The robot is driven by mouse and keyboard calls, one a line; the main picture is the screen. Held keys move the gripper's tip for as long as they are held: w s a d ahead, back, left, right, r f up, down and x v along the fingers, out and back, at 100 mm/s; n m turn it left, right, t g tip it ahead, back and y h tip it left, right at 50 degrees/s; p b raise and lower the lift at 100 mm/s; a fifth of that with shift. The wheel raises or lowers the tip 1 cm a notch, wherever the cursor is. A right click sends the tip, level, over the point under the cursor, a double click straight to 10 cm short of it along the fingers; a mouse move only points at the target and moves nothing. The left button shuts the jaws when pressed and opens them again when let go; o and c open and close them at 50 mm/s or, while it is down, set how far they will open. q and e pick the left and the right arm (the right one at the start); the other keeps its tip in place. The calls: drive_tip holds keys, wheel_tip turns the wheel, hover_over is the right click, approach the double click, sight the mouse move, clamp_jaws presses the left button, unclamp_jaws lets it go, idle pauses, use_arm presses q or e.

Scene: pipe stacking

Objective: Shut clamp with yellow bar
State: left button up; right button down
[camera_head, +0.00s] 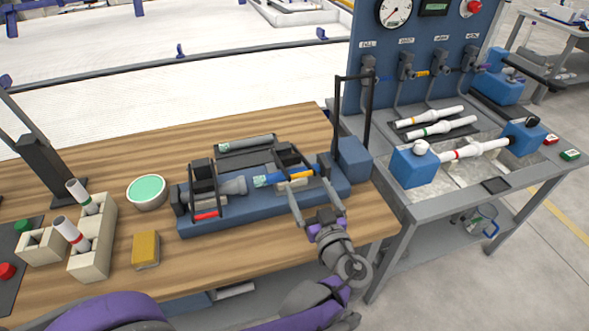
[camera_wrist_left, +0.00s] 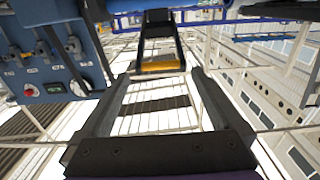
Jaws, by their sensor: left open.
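The clamp with the yellow bar (camera_head: 301,174) is on the right part of a long blue fixture (camera_head: 240,213) on the wooden table. My right gripper is not in view.
A similar clamp with a red bar (camera_head: 206,215) is on the fixture's left part. A pipe lies on a dark tray (camera_head: 250,158) behind. A tall black frame (camera_head: 338,105) stands at the right. A bowl (camera_head: 147,190), a yellow sponge (camera_head: 146,249) and beige holders (camera_head: 92,258) are to the left.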

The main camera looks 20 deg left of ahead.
use_arm(q)
drive_tip(key=x, duration=0.9)
drive_tip(key=shift+s, duration=0.1)
clamp_jaws()
drive_tip(key=b, duration=0.3)
approach(291, 162)
drive_tip(key=w+a+f, duration=0.1)
drive_tip(key=w+f, duration=0.1)
drive_tip(key=shift+w+a, duration=0.35)
drive_tip(key=shift+w, duration=0.05)
unclamp_jaws()
